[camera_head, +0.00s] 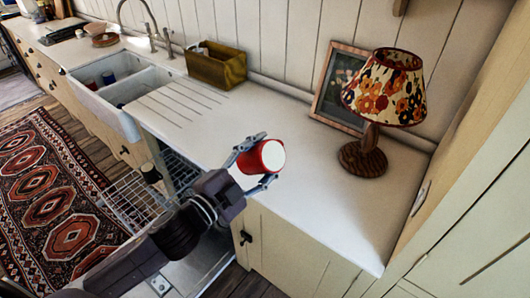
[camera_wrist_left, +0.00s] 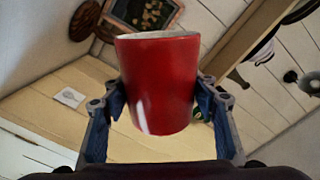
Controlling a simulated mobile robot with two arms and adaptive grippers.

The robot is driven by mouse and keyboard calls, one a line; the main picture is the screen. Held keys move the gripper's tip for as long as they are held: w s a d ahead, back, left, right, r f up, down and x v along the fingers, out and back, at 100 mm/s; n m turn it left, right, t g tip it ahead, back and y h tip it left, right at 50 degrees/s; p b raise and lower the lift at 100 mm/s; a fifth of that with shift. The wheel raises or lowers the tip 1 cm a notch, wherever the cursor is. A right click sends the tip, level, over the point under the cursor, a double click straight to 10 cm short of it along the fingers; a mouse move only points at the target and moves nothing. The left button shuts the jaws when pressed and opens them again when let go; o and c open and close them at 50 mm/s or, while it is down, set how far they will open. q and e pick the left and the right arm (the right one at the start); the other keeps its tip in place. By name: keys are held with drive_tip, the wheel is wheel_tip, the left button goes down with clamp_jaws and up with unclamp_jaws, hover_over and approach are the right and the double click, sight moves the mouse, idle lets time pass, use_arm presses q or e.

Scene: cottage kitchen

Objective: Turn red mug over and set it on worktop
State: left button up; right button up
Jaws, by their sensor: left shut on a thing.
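The red mug (camera_head: 249,163) is in the jaws of my left gripper (camera_head: 262,160), over the front part of the white worktop (camera_head: 320,200). It lies tilted, with a round white end facing up and right. It also shows in the left wrist view (camera_wrist_left: 157,85), between the two fingers, its wider, pale-edged end at the top. My left gripper is shut on the mug's sides. I cannot tell how much gap there is between mug and worktop. No handle shows. My right gripper is not in view.
A flowered lamp (camera_head: 385,100) and a framed picture (camera_head: 342,88) stand at the back right. A wooden box (camera_head: 217,66) stands at the back, near the double sink (camera_head: 122,84). An open dishwasher rack (camera_head: 135,205) is below the worktop. The worktop right of the mug is clear.

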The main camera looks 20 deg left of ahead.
use_arm(q)
drive_tip(key=m, duration=0.3)
drive_tip(key=shift+r, duration=0.15)
drive_tip(key=shift+m, duration=0.3)
drive_tip(key=m+p, duration=0.1)
drive_tip(key=m, duration=0.4)
drive_tip(key=shift+r+p, duration=0.1)
drive_tip(key=shift+p, duration=0.25)
drive_tip(key=shift+m, duration=0.9)
drive_tip(key=shift+m, duration=0.6)
drive_tip(key=m, duration=0.5)
drive_tip(key=shift+m, duration=0.3)
